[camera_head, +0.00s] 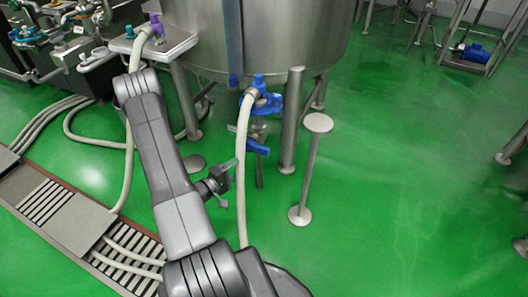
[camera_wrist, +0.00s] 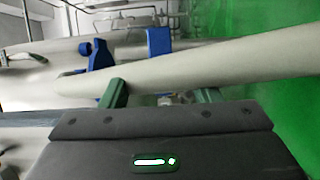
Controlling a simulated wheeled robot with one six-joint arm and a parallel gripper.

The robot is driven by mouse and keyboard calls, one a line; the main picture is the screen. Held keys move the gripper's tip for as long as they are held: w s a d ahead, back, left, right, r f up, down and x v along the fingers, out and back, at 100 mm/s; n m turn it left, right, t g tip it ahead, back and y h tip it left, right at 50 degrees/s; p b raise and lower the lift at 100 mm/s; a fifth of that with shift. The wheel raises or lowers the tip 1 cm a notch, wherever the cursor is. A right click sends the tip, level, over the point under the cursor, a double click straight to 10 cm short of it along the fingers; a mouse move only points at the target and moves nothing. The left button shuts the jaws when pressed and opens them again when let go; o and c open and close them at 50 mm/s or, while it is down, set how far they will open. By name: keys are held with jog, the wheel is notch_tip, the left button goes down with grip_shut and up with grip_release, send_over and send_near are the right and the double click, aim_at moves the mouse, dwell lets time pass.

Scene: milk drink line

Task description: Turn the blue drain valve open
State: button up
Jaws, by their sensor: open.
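A blue lever handle (camera_head: 257,147) sits on the drain pipe below the steel tank (camera_head: 260,35), under a blue fitting (camera_head: 265,97). My gripper (camera_head: 228,183) is open and empty, to the left of the lever and a little lower in the head view. In the wrist view its green fingers (camera_wrist: 162,95) are spread apart. A pale hose (camera_wrist: 190,68) crosses just past the fingertips, and I cannot tell whether they touch it. Beyond the hose show two blue parts, one at left (camera_wrist: 100,55) and one near the middle (camera_wrist: 158,41); the hose partly hides them.
The hose hangs from the blue fitting (camera_head: 243,150) to the floor beside my gripper. Steel tank legs (camera_head: 292,120) and a round-topped stand (camera_head: 317,123) are to the right. A floor drain (camera_head: 75,215) lies at left.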

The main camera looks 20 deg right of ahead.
aim_at(261, 152)
jog(key=b+x, duration=0.2)
jog(key=x, duration=1.1)
jog(key=shift+w+d, duration=0.15)
jog(key=shift+d, duration=0.1)
grip_shut()
